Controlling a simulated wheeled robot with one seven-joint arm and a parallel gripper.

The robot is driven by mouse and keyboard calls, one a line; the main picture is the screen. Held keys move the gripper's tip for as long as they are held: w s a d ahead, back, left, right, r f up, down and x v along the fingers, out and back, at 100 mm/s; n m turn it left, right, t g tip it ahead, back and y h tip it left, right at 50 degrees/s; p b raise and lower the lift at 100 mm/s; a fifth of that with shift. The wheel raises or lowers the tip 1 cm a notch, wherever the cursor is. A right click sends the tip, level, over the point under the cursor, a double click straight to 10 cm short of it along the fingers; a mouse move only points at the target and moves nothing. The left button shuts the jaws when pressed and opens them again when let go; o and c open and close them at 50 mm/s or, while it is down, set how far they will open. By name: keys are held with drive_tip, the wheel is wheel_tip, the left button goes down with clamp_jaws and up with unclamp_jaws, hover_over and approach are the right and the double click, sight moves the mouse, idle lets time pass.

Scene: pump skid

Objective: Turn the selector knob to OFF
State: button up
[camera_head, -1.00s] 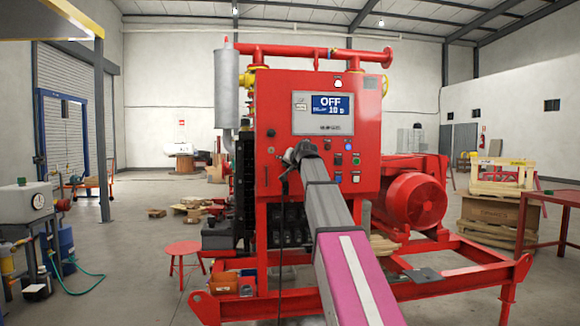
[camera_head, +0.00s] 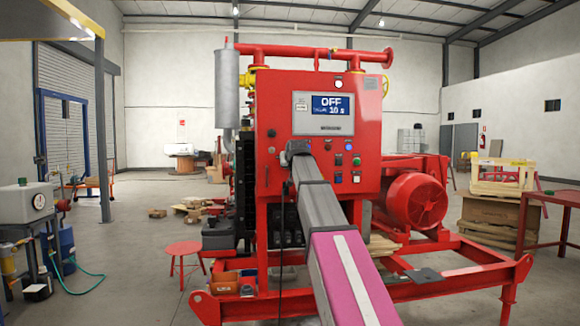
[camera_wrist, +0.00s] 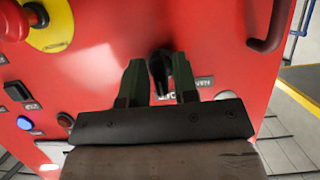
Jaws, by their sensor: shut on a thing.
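The selector knob (camera_wrist: 158,70) is black and shows in the wrist view on the red panel, between the two dark fingers of my gripper (camera_wrist: 160,84). The fingers are shut on it. Small label plates beside and under the knob are partly covered by the fingers, and I cannot read which position it points to. In the head view my arm's end covers the knob and the gripper. The display (camera_head: 331,104) on the red control cabinet (camera_head: 365,130) reads OFF, with a smaller line that seems to read 10 s.
In the wrist view, a red emergency stop on a yellow plate (camera_wrist: 50,30) is at the upper left. A blue button (camera_wrist: 25,123) and other buttons lie left of the gripper. A dark handle (camera_wrist: 268,28) is at the upper right. A red frame (camera_head: 450,275) stands in front.

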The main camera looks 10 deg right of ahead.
drive_tip(key=o, duration=0.6)
drive_tip(key=shift+o, duration=0.2)
drive_tip(key=shift+s, duration=0.1)
drive_tip(key=v, duration=1)
drive_tip(key=shift+s+r, duration=0.2)
drive_tip(key=shift+s, duration=0.05)
